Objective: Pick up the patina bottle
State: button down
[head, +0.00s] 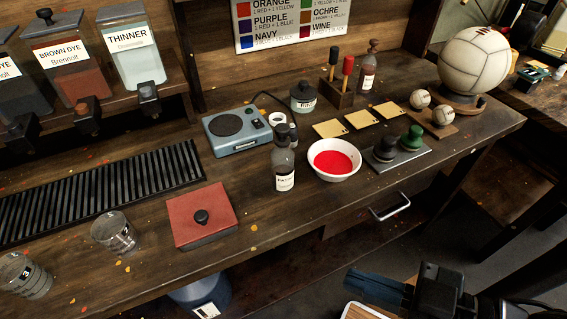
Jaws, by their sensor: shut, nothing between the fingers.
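A clear bottle with a dark neck and a white label (284,165) stands upright near the front middle of the wooden workbench. Its label is too small to read surely, but it looks like the patina bottle. My gripper (352,284) is at the bottom right, in front of the bench and apart from both bottles. It is shut and empty.
A white bowl of red liquid (334,160) is right of the front bottle, and a blue-grey scale (237,130) is left and behind. A red-topped box (201,216) and glasses (115,232) stand further left. The bench front between box and bowl is mostly clear.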

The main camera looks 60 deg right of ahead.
aim_at(282, 159)
jog(key=j, duration=0.7)
jog(key=k+j+z, duration=0.1)
jog(key=j, duration=0.55)
